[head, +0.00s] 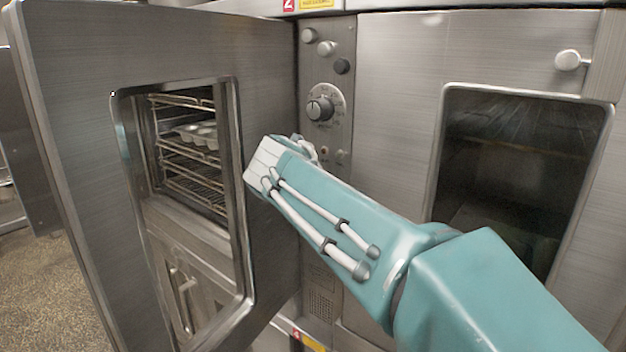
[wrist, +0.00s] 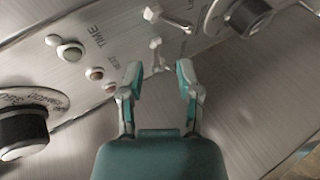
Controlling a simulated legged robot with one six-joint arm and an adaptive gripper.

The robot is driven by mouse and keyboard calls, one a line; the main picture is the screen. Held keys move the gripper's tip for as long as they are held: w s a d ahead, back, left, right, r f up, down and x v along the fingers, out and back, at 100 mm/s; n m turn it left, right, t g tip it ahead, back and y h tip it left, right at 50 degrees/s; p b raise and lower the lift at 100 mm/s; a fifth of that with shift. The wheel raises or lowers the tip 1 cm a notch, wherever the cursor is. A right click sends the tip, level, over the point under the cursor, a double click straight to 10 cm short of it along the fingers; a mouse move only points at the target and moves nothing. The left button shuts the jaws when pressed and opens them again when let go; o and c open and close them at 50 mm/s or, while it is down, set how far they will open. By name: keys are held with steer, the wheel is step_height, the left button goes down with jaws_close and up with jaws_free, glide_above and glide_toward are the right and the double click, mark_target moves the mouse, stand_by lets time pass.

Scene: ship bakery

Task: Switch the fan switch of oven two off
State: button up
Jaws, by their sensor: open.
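Oven two shows in the head view with a red "2" label (head: 288,4) above its narrow control panel (head: 330,75). In the wrist view, one small metal toggle switch (wrist: 155,52) stands just ahead of my gripper (wrist: 160,78), roughly in line with the gap between the fingers. A second toggle switch (wrist: 152,14) is farther up the panel. The fingers are open with nothing between them. I cannot read a fan label, so I cannot tell which toggle is the fan switch. In the head view my arm hides most of the gripper and the lower panel.
A large dial (head: 320,107) sits on the panel above my gripper. The wrist view shows two black knobs (wrist: 22,130) (wrist: 248,14) and small round lights (wrist: 70,50). An open door (head: 70,110) stands left of my arm; a closed windowed door (head: 400,90) is right.

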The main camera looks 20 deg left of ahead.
steer(key=shift+d, duration=0.25)
jaws_close()
steer(key=shift+f, duration=0.1)
steer(key=shift+f+n+t, duration=0.65)
steer(key=shift+n+t, duration=0.1)
steer(key=shift+t, duration=0.95)
steer(key=shift+f+n+t, duration=0.6)
steer(key=shift+n+t, duration=0.2)
steer(key=shift+t, duration=0.9)
steer(key=shift+f+n+t, duration=0.65)
steer(key=shift+n+t, duration=0.1)
steer(key=shift+t, duration=0.95)
steer(key=shift+f+y, duration=0.1)
steer(key=shift+y, duration=0.3)
steer(key=shift+c, duration=0.2)
jaws_free()
steer(key=shift+o, duration=0.2)
steer(key=shift+d, duration=0.1)
